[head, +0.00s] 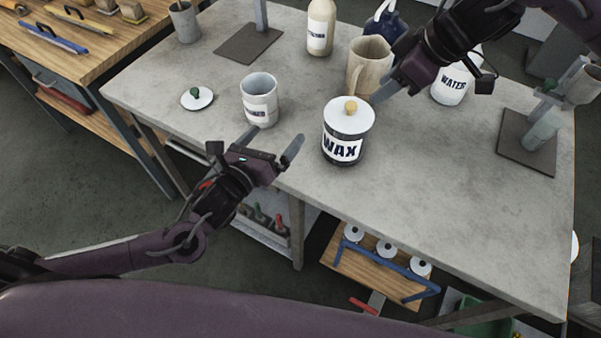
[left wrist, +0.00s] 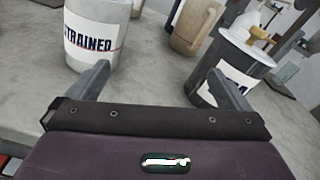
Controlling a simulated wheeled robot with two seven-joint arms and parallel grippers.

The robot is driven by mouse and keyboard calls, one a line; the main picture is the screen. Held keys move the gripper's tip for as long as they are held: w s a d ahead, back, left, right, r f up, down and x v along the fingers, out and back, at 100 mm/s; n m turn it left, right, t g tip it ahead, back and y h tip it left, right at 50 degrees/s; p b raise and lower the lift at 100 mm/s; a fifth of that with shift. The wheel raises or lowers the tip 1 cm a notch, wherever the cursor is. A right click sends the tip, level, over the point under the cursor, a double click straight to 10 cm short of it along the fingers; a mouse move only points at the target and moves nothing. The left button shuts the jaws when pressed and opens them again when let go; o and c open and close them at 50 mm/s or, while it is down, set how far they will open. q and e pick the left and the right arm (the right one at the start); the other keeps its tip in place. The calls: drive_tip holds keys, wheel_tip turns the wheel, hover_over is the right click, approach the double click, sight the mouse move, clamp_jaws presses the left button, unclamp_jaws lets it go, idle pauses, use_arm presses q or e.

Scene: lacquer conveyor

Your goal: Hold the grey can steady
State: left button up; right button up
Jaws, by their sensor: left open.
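The dark grey can (head: 341,150), labelled WAX, stands upright near the table's front edge. A white lid (head: 349,117) with a yellow knob is on it. My left gripper (head: 270,143) is open and empty at the front edge, to the left of the can and apart from it. In the left wrist view the can (left wrist: 246,72) is beyond the right finger, tilted in the picture, its label partly hidden by that finger. My right gripper (head: 384,92) is just right of the can's lid; whether its jaws are open is unclear.
A white STRAINED pot (head: 260,102) stands left of the can, with a loose green-knobbed lid (head: 197,98) beside it. A beige jug (head: 369,62) and a WATER container (head: 449,88) stand behind. The grey table (head: 440,170) is clear at the front right.

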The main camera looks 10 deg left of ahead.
sight(330, 150)
use_arm(q)
drive_tip(key=s+d+m+h, duration=0.1)
drive_tip(key=s+d+m, duration=0.1)
drive_tip(key=s+d+f+m+h, duration=0.1)
drive_tip(key=d+m+h, duration=0.1)
drive_tip(key=d, duration=0.1)
drive_tip(key=s+d+f+m+g+h, duration=0.1)
drive_tip(key=s+d+m, duration=0.1)
drive_tip(key=shift+s+d+f, duration=0.15)
drive_tip(key=shift+s+f, duration=0.05)
drive_tip(key=shift+s, duration=0.15)
drive_tip(key=shift+w+d+h, duration=0.15)
drive_tip(key=shift+d+h, duration=0.1)
drive_tip(key=shift+h, duration=0.05)
drive_tip(key=x, duration=1.1)
drive_tip(key=shift+w+f, duration=0.15)
drive_tip(key=shift+w, duration=0.1)
